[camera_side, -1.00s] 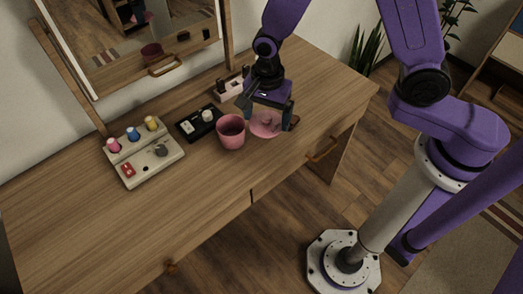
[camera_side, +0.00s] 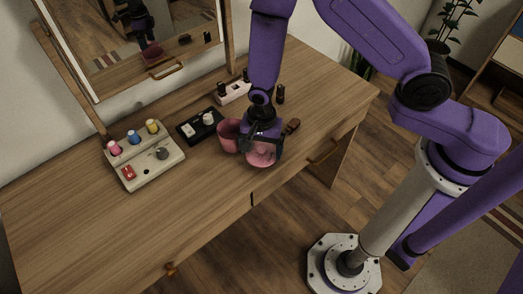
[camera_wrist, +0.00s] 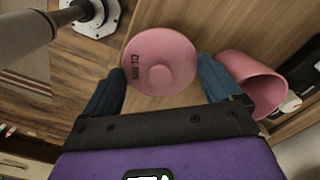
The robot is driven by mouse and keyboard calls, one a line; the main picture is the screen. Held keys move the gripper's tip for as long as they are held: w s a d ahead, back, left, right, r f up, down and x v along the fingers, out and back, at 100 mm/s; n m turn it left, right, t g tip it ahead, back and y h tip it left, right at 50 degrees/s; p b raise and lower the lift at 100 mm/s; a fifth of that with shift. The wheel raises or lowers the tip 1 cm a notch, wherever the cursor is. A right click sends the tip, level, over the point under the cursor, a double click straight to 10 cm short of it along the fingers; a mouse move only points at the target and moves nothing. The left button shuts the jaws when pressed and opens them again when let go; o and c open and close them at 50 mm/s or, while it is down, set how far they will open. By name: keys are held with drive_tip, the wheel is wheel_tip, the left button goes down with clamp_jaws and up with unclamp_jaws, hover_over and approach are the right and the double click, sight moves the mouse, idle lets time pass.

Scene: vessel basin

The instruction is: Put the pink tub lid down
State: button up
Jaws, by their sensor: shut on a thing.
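The pink tub lid (camera_side: 262,157) is a round disc with a central knob. It also shows in the wrist view (camera_wrist: 160,48), with dark lettering on its face. My gripper (camera_wrist: 163,78) is shut on the lid, with one blue finger at each side of its rim. In the side view my gripper (camera_side: 262,148) points down low over the dressing table, right of the pink tub (camera_side: 227,132). The tub is open and upright, partly hidden by my gripper, and shows close by in the wrist view (camera_wrist: 245,70). I cannot tell whether the lid touches the table.
A beige tray (camera_side: 150,172) with coloured-topped bottles stands at the left. A black tray (camera_side: 187,137) with white items and a pink holder (camera_side: 236,95) are behind the tub. A small brown object (camera_side: 292,126) and dark bottle (camera_side: 281,94) are right. The table's front left is clear.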

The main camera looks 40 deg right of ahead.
sight(262, 149)
drive_tip(key=shift+f, duration=1.05)
drive_tip(key=shift+f, duration=0.1)
drive_tip(key=o, duration=0.7)
drive_tip(key=shift+o, duration=0.2)
wheel_tip(262, 149, up, 11)
drive_tip(key=shift+r, duration=0.65)
